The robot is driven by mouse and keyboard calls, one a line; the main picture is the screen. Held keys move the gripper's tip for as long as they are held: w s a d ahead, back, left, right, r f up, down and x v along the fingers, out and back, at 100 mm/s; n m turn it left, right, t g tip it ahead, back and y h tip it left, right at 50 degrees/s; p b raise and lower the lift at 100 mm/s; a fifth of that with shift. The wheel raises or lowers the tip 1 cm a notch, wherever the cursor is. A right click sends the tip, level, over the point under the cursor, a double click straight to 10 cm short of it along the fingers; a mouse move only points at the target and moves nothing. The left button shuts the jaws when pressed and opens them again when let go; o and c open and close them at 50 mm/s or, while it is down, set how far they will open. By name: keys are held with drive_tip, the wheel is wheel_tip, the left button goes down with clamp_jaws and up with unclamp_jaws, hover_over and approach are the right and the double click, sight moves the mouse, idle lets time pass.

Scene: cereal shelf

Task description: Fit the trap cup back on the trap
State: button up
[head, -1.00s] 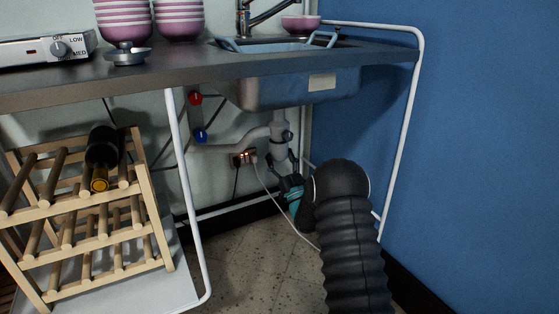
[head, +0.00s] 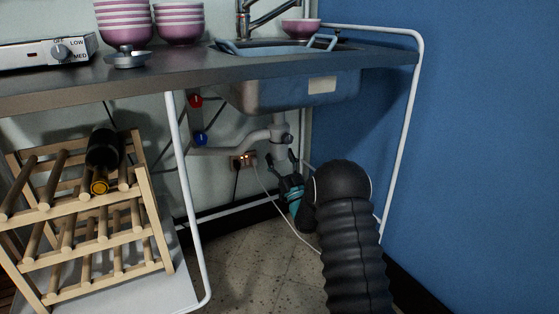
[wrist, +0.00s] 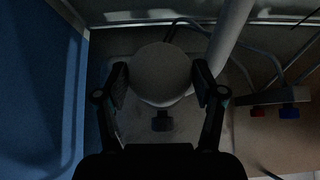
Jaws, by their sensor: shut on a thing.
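The grey trap (head: 278,132) hangs below the sink, its pipe running left to the wall. My gripper (head: 284,160) is just below it, with dark fingers pointing up. The fingers are shut on the pale trap cup (head: 282,153), which sits directly under the trap body. In the wrist view the round, pale cup (wrist: 160,72) fills the space between the two fingertips (wrist: 160,82). I cannot tell whether the cup's rim touches the trap or is fully seated, as the join is small and dark.
The sink basin (head: 300,90) is overhead. A white frame leg (head: 180,170) stands left and the blue wall (head: 480,150) right. A socket with plugs (head: 243,161) and a trailing cable are behind. Red and blue valves (head: 197,120) are left of the trap. A wine rack (head: 90,220) stands farther left.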

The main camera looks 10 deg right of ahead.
drive_tip(key=shift+r, duration=0.45)
drive_tip(key=o, duration=1.6)
drive_tip(key=shift+o, duration=0.2)
drive_tip(key=shift+f, duration=0.1)
drive_tip(key=v, duration=1.2)
